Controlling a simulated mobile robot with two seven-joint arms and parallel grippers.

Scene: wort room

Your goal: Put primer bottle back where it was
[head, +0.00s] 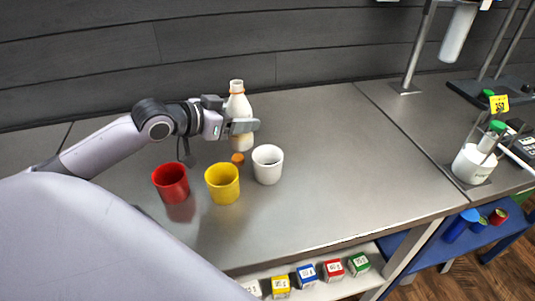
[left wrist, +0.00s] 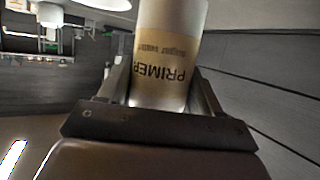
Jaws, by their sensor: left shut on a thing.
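The primer bottle (head: 238,104) is pale with a tan label and stands upright on the steel counter, or just above it; I cannot tell which. My left gripper (head: 243,126) is shut around its body. In the left wrist view the bottle (left wrist: 168,60) sits between the fingers (left wrist: 160,98), its label reading PRIMER upside down. The bottle's neck is open at the top in the head view. A small orange cap-like disc (head: 238,158) lies on the counter in front of the bottle. My right gripper is not in view.
Red (head: 171,182), yellow (head: 222,183) and white (head: 267,164) cups stand close in front of the bottle. Several small coloured boxes (head: 307,275) sit on a shelf below. A white holder with a green-capped bottle (head: 473,164) stands right. The counter's middle right (head: 345,150) is clear.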

